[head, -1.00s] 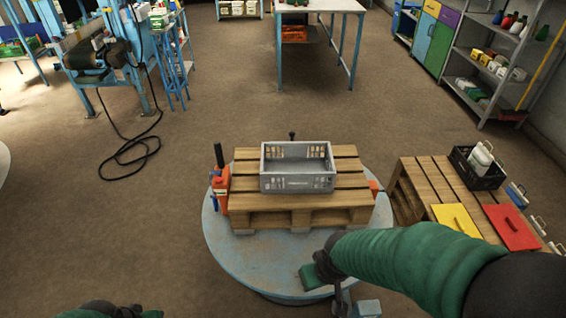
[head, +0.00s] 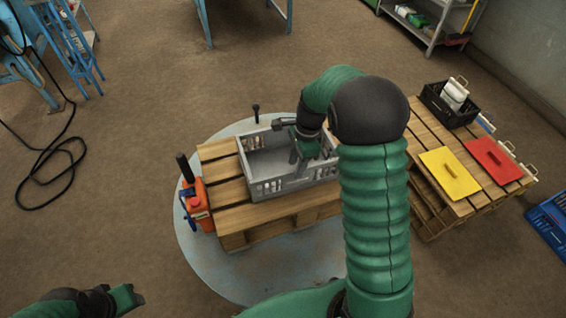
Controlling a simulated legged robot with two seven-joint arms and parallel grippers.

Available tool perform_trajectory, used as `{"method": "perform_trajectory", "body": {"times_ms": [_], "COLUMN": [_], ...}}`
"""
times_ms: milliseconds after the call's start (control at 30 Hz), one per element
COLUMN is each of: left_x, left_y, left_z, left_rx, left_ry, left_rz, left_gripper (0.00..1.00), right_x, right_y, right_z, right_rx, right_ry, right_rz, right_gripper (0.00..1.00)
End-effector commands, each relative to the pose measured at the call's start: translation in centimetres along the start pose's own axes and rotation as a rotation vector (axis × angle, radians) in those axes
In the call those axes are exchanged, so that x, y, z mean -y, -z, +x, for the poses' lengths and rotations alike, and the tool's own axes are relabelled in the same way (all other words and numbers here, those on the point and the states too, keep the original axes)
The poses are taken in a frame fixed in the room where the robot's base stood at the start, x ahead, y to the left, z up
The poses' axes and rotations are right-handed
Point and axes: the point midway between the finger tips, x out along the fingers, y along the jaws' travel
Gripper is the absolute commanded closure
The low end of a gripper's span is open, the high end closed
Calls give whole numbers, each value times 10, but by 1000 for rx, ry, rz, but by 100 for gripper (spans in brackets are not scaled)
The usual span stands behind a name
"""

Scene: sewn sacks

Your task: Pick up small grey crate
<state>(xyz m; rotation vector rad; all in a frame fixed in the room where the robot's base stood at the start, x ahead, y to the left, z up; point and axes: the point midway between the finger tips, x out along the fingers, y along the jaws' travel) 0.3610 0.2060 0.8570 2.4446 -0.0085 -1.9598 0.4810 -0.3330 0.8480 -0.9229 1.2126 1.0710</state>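The small grey crate (head: 280,187) stands upright on a wooden pallet (head: 232,192), and its inside looks empty where I can see it. My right gripper (head: 290,139) is over the crate's interior, near its back and right side. Its two fingers look apart, with nothing seen between them. My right forearm and wrist hide the crate's right end, so contact with a wall cannot be told. My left gripper (head: 124,298) is low at the bottom left, away from the crate, and only partly in view.
The pallet rests on a round blue-grey platform (head: 200,254). An orange device with a black handle (head: 195,199) stands at its left edge. To the right, another pallet (head: 425,205) bears a yellow panel (head: 449,173), a red panel (head: 494,160) and a black crate (head: 447,106).

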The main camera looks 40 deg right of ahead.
Motion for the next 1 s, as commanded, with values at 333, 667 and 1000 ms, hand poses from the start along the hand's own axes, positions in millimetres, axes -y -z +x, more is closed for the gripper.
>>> {"method": "perform_trajectory", "body": {"times_ms": [333,667,1000], "left_x": [0,0,0], "left_y": [-3,-4,-4], "left_z": [9,16,16], "left_rx": [0,0,0], "left_ry": [0,0,0], "left_rz": [1,1,1], "left_gripper": [60,60,60], "right_x": [3,6,6], "right_y": [1,2,2], "right_z": [51,92,92], "right_rx": [0,-2,-2], "right_ry": [-3,0,-1], "right_rz": [0,0,0], "right_gripper": [64,64,92]}}
